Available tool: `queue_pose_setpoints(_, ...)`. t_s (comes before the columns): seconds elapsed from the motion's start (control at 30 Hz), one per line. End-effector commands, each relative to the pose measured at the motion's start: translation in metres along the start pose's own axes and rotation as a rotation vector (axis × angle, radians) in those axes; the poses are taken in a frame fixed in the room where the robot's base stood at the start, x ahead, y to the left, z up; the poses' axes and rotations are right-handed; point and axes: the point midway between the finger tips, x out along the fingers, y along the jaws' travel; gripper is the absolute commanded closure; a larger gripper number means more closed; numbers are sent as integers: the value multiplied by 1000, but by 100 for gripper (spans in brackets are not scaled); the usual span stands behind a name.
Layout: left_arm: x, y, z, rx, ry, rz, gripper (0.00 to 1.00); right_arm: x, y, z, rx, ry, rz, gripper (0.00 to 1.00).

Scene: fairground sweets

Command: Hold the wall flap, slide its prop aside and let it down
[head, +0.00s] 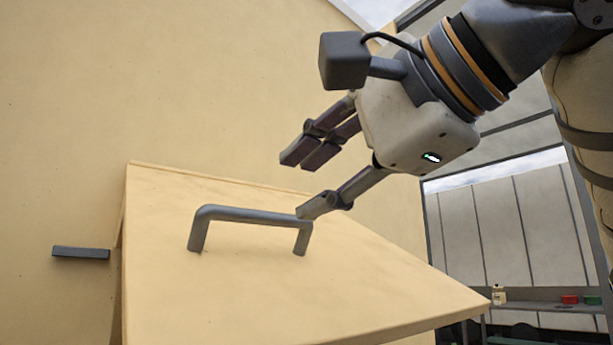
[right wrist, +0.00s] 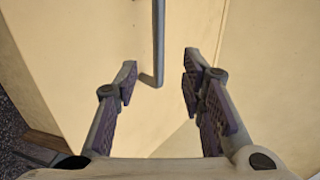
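The wall flap (head: 330,270) is a cream panel standing out from the cream wall at a slant, with a dark grey bar handle (head: 250,215) on its face. The flap also fills much of the right wrist view (right wrist: 255,110), where the handle (right wrist: 158,35) runs down from the top edge. A short dark grey bar (head: 80,252) lies against the wall just left of the flap; it may be the prop, but I cannot tell. My right gripper (head: 299,184) is open and empty, its fingertips near the handle's right end and not closed on it. My left gripper is out of view.
At the right, behind the flap, a grey shelf (head: 540,306) carries a small pale bottle (head: 498,294), a red box (head: 570,299) and a green box (head: 592,299). Panelled grey walls stand behind it. The wall left of the flap is otherwise bare.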

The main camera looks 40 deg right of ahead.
Motion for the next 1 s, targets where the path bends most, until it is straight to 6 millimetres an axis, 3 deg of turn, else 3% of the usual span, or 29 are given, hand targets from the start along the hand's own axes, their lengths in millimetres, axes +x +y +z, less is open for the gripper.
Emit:
queue_pose_setpoints(0.43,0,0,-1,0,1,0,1,68,2,0,-1,1,6,63)
queue_pose_setpoints(0.6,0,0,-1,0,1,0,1,79,1,0,-2,1,4,63)
queue_pose_setpoints(0.9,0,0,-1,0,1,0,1,81,1,0,-2,1,4,63)
queue_pose_setpoints(1.0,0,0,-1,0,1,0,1,81,1,0,-2,1,4,86)
